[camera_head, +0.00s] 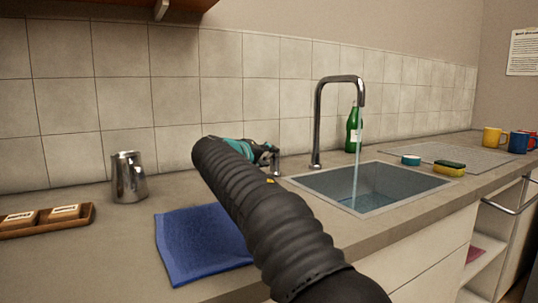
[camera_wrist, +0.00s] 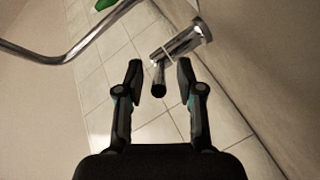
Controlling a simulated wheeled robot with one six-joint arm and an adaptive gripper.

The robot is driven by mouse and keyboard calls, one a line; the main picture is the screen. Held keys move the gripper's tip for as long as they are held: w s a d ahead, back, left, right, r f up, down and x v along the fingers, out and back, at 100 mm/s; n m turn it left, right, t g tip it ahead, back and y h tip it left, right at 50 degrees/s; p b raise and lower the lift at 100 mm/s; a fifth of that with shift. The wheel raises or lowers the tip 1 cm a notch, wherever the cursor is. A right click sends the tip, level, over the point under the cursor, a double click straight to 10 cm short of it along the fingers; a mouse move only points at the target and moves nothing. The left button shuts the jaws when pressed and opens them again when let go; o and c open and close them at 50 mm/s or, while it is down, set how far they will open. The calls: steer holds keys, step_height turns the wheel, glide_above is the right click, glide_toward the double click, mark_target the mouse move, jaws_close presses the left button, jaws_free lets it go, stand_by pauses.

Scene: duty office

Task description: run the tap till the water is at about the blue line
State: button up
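The chrome tap (camera_head: 318,120) arches over the sink (camera_head: 330,172). A stream of water (camera_head: 357,155) runs from its spout into the basin. Bluish water (camera_head: 365,203) shows low in the basin; I cannot make out a blue line on the wall. The tap's separate lever (camera_head: 276,163) stands left of the spout, beside my gripper (camera_head: 265,157). In the wrist view, my gripper (camera_wrist: 158,66) is open. The lever's dark-ended handle (camera_wrist: 158,82) is between its fingers, with a gap on each side.
A blue cloth (camera_head: 195,245) lies under my arm, with a metal jug (camera_head: 129,178) and wooden tray (camera_head: 75,222) to the left. A green bottle (camera_head: 352,130) stands behind the sink. A sponge (camera_head: 450,168) and mugs (camera_head: 493,137) are to the right.

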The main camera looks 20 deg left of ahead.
steer(key=shift+w+d+f, duration=0.1)
steer(key=shift+w, duration=0.4)
jaws_close()
steer(key=shift+d, duration=0.1)
steer(key=shift+s+f, duration=0.1)
